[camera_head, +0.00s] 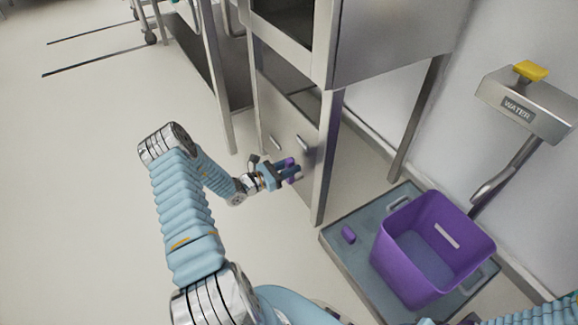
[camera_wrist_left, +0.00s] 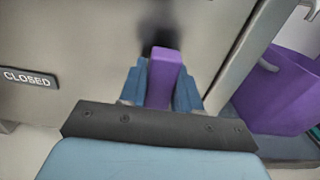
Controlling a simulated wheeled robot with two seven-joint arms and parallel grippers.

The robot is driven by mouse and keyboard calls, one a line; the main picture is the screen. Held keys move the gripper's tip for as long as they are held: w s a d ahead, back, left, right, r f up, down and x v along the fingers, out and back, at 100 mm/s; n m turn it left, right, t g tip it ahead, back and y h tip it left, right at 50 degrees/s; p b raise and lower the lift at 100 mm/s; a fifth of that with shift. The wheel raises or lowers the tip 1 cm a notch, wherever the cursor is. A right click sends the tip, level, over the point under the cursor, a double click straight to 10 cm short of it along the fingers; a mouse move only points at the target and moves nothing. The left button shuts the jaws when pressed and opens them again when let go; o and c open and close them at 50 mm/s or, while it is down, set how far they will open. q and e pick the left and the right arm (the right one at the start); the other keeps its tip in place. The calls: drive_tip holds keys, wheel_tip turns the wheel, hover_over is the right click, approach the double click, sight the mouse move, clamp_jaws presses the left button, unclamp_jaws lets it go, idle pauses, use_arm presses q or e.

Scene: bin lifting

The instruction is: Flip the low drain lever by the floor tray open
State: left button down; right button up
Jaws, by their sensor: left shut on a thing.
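My left gripper (camera_head: 290,171) is at the lower front panel of the steel stand. It is shut on a purple block-shaped grip, which looks like the drain lever's handle. In the left wrist view the purple grip (camera_wrist_left: 162,80) stands between the two blue fingers (camera_wrist_left: 160,88), its far end close to a dark patch on the panel. How it joins the panel is hidden. A "CLOSED" label (camera_wrist_left: 28,78) is on the panel to the left. My right arm (camera_head: 540,309) shows at the bottom right edge; its gripper is mostly cut off.
The grey floor tray (camera_head: 340,255) lies right of the stand. A purple bin (camera_head: 405,265) stands on it, with a small purple piece (camera_head: 348,233) beside it. A "WATER" fixture (camera_head: 530,105) is on the right wall. A stand leg (camera_head: 326,165) is close right of my gripper. Floor at left is clear.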

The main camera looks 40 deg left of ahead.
use_arm(q)
drive_tip(key=shift+s+d+m, duration=0.1)
drive_tip(key=shift+d+m, duration=0.05)
drive_tip(key=shift+m, duration=0.15)
drive_tip(key=c, duration=0.9)
unclamp_jaws()
drive_tip(key=p+v, duration=0.1)
drive_tip(key=v, duration=1.2)
drive_tip(key=shift+s+f, duration=0.1)
drive_tip(key=shift+s, duration=0.3)
